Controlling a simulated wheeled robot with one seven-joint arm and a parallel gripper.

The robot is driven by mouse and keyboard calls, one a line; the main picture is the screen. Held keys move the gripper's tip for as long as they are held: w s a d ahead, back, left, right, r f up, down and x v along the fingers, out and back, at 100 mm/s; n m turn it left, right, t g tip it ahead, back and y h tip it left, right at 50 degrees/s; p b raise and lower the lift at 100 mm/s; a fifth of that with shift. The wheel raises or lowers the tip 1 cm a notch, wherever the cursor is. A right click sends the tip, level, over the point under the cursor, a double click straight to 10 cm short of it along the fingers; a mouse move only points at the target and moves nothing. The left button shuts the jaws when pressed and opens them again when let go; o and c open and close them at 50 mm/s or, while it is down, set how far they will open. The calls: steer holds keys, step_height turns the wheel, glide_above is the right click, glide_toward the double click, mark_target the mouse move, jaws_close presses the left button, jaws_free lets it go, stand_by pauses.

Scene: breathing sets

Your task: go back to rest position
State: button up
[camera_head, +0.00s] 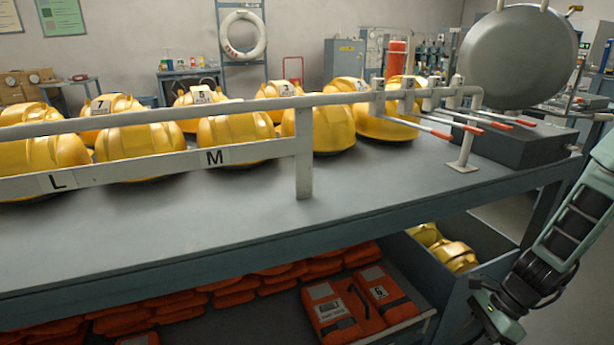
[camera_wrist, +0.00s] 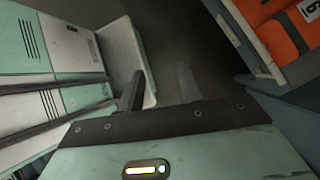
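My gripper (camera_wrist: 160,84) shows in the wrist view with its two dark fingers apart and nothing between them. It points down toward a dark floor, between my own pale green and white body at left and an orange pack at upper right. In the head view my arm comes down the right edge, outside the workbench (camera_head: 215,222). Its lower end is near the bottom right corner, and I cannot make out the fingers there.
Yellow helmets (camera_head: 232,138) stand on the bench behind a grey rail (camera_head: 304,165). Orange packs (camera_head: 345,308) lie on the shelf below. A blue-grey bin (camera_head: 440,285) with yellow helmets is close left of my arm. A round metal pan (camera_head: 518,57) stands at the bench's right end.

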steer(key=s+a+r+n+t+h, duration=0.1)
steer(key=a+r+n+t+h, duration=0.15)
steer(key=r+n, duration=0.75)
steer(key=s+a+r+n+t+h, duration=0.1)
steer(key=r+n+h, duration=0.3)
steer(key=r+n, duration=0.65)
steer(key=s+a+r+n+g+p, duration=0.1)
steer(key=s+a+r+n+p, duration=0.2)
steer(key=s+a+r, duration=0.3)
steer(key=s+a+r+n+g+p, duration=0.1)
steer(key=s+a+r+n+p, duration=0.2)
steer(key=s+a+r+p, duration=0.2)
steer(key=s+a+r, duration=0.1)
steer(key=s+a, duration=0.2)
steer(key=a, duration=0.4)
steer(key=shift+a+n, duration=0.2)
steer(key=shift+n, duration=0.15)
steer(key=shift+w+g+y, duration=0.1)
steer(key=shift+g+y, duration=0.15)
